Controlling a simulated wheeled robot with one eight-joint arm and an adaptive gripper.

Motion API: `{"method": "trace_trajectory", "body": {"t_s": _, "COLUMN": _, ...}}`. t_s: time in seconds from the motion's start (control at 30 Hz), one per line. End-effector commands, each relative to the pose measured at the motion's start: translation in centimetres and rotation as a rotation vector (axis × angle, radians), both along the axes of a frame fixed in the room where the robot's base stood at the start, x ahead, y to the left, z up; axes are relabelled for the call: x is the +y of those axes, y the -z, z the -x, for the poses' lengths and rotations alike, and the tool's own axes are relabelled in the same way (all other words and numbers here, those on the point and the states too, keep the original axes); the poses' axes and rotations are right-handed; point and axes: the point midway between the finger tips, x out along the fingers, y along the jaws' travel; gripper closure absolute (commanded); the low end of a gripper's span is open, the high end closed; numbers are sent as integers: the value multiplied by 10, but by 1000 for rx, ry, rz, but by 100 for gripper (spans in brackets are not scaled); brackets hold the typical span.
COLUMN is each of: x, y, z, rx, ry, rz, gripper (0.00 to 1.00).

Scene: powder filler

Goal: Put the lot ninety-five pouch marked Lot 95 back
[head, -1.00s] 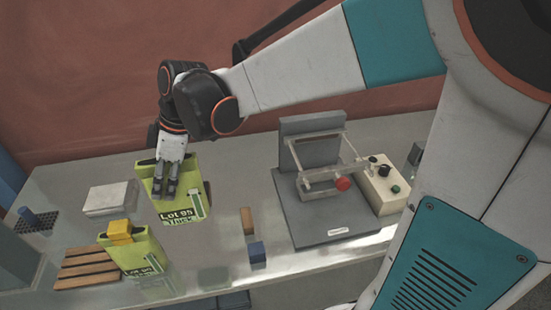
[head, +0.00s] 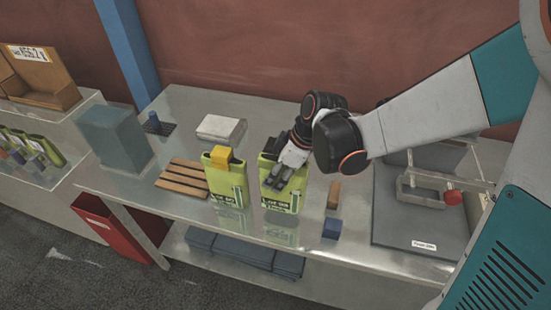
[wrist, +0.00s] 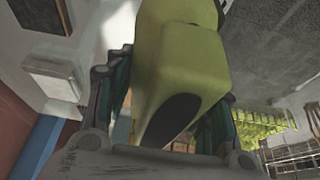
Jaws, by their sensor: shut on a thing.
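My gripper (head: 283,178) is shut on a yellow-green pouch (head: 279,202) with a dark top and a label reading Lot 95. It holds the pouch upright over the steel table; whether the base touches the table I cannot tell. In the wrist view the pouch (wrist: 185,60) fills the space between the fingers (wrist: 165,105). A second green pouch (head: 224,180) with a yellow block on top stands just left, apart from the held one. Its label is too small to read now.
A wooden slatted rack (head: 182,178), a white box (head: 221,128) and a grey-blue bin (head: 114,135) lie left. A blue block (head: 332,228) and the sealing machine (head: 420,215) stand right. A shelf (head: 15,172) at far left holds several pouches. A red bin (head: 105,220) stands below.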

Motion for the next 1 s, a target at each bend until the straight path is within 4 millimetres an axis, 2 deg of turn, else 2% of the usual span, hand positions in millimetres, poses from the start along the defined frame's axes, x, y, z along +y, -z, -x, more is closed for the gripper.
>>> {"method": "trace_trajectory", "body": {"t_s": 0.17, "x": 0, "y": 10, "z": 0, "rx": 0, "ry": 0, "rz": 0, "gripper": 100}}
{"method": "trace_trajectory", "body": {"t_s": 0.4, "x": 0, "y": 41, "z": -1, "rx": 0, "ry": 0, "rz": 0, "gripper": 100}}
{"method": "trace_trajectory", "body": {"t_s": 0.8, "x": 0, "y": 47, "z": 0, "rx": 0, "ry": 0, "rz": 0, "gripper": 100}}
{"method": "trace_trajectory", "body": {"t_s": 0.83, "x": 0, "y": 46, "z": 0, "rx": 0, "ry": 0, "rz": 0, "gripper": 46}}
{"method": "trace_trajectory", "body": {"t_s": 0.9, "x": 0, "y": 45, "z": 0, "rx": 0, "ry": 0, "rz": 0, "gripper": 30}}
{"method": "trace_trajectory", "body": {"t_s": 1.0, "x": 0, "y": 45, "z": -1, "rx": 0, "ry": 0, "rz": 0, "gripper": 30}}
